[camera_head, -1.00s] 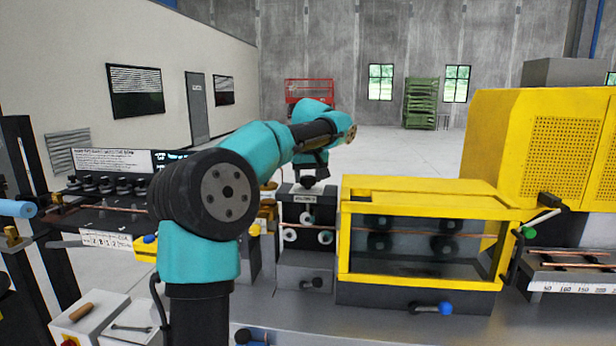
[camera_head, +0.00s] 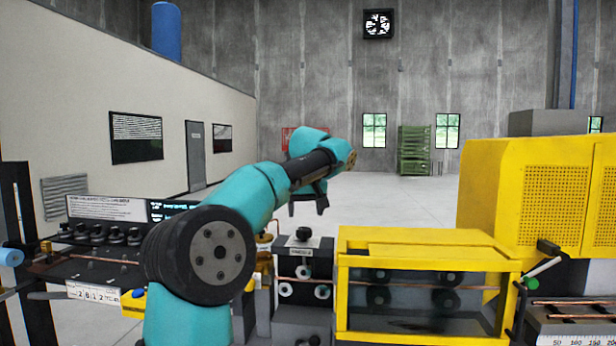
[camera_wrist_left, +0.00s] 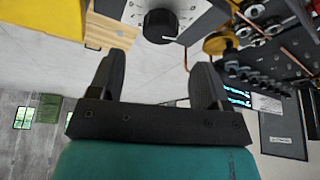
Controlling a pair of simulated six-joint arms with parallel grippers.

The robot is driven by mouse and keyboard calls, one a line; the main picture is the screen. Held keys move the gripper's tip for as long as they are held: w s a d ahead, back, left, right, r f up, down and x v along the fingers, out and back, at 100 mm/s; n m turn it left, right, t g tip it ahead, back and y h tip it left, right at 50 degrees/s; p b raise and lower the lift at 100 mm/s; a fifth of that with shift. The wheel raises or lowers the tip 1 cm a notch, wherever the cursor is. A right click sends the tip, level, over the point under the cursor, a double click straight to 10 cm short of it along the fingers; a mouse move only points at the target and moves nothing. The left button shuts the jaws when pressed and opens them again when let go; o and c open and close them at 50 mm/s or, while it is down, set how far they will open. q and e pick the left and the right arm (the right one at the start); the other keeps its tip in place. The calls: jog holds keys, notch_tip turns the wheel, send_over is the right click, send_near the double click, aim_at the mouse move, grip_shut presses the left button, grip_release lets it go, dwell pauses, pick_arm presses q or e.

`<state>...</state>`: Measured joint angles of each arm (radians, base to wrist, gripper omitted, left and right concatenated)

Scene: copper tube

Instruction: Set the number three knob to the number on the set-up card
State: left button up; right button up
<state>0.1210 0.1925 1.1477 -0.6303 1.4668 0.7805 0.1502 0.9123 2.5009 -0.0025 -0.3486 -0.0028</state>
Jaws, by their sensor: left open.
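A black knob (camera_head: 303,233) stands on top of a grey box with a small label too blurred to read. In the left wrist view the knob (camera_wrist_left: 160,25) sits on a pale plate with dial marks, beyond the fingertips; its setting is not readable. My left gripper (camera_head: 308,204) is open and empty above the knob, apart from it. Its two fingers show in the left wrist view (camera_wrist_left: 162,68). A white strip with digits (camera_head: 92,293), perhaps 2 8 1 2, is at the lower left; I cannot tell whether it is the set-up card. My right gripper is not in view.
Several black knobs (camera_head: 97,234) line a dark panel at the left. A yellow-framed guard (camera_head: 430,243) stands right of the grey box, with copper tube (camera_head: 440,287) running through it. A large yellow housing (camera_head: 540,200) is at the right.

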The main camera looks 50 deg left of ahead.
pick_arm(q)
jog(key=v, duration=1)
jog(key=shift+r, duration=0.35)
jog(key=shift+d, duration=0.1)
